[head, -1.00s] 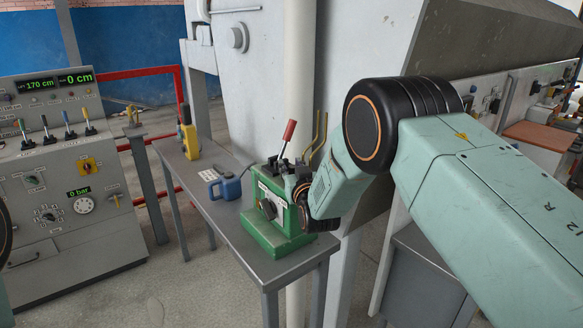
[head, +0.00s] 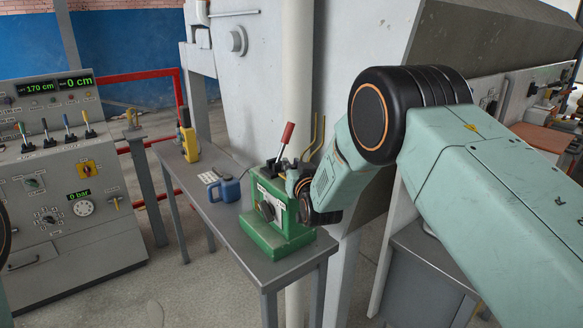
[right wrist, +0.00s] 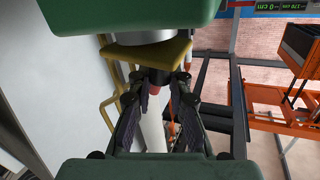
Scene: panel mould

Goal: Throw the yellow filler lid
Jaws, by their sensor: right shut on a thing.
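The yellow filler lid (right wrist: 148,54) shows in the right wrist view as a flat yellow piece below a silver cylinder, under a green body. My right gripper (right wrist: 160,80) has its dark fingers at the lid's near side and is shut on it. In the head view my right gripper (head: 291,178) is at the top right side of the green unit (head: 279,237), mostly hidden by my own wrist; the lid cannot be made out clearly there. My left gripper is not in view.
The green unit stands on a grey metal table (head: 226,224) with a red-handled lever (head: 287,133) upright on top. A blue jug (head: 228,188) and a yellow device (head: 188,140) stand further back. A control console (head: 65,190) is at left. A white pipe (head: 299,70) rises behind.

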